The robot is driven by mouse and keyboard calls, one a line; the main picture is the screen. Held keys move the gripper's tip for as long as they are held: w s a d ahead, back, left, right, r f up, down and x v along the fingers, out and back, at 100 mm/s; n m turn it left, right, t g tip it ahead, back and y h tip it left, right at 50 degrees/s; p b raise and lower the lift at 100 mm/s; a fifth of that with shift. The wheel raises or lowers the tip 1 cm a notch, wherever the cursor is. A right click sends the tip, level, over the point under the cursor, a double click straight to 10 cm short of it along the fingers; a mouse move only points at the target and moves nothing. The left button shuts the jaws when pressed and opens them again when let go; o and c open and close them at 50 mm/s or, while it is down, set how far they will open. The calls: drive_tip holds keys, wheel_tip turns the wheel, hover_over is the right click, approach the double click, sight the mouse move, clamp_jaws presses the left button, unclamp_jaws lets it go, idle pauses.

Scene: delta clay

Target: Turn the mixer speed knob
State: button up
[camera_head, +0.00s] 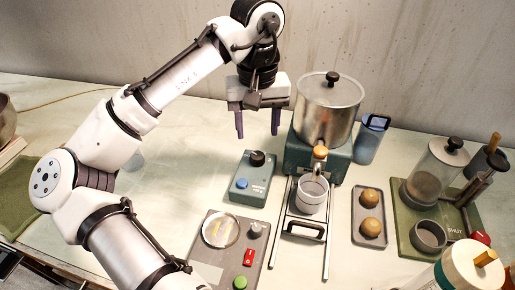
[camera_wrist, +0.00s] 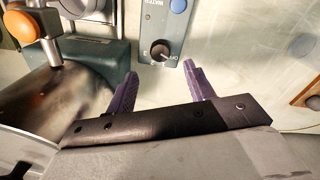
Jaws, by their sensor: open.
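A black knob (camera_head: 257,158) sits at the far end of a teal control box (camera_head: 235,190) with a blue button (camera_head: 241,183). In the wrist view the knob (camera_wrist: 160,50) has a white pointer mark, and the box label reads "WATER". No legible label shows which knob is the mixer speed knob. My gripper (camera_head: 257,132) is open and empty, pointing down above the far end of the teal box. In the wrist view, the black knob lies just beyond and between the purple fingertips (camera_wrist: 147,68), apparently not touched.
A steel pot (camera_head: 330,105) on a teal base stands close to the right of my gripper. A white cup (camera_head: 312,196) on a rack is in front of it. The grey panel has a round dial (camera_head: 220,229), red switch (camera_head: 248,257) and green button (camera_head: 240,282). A wall is behind.

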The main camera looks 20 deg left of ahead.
sight(258, 155)
wheel_tip(258, 155, down, 8)
drive_tip(key=shift+r, duration=0.25)
drive_tip(key=shift+c, duration=0.4)
drive_tip(key=c, duration=0.9)
drive_tip(key=shift+p, duration=0.3)
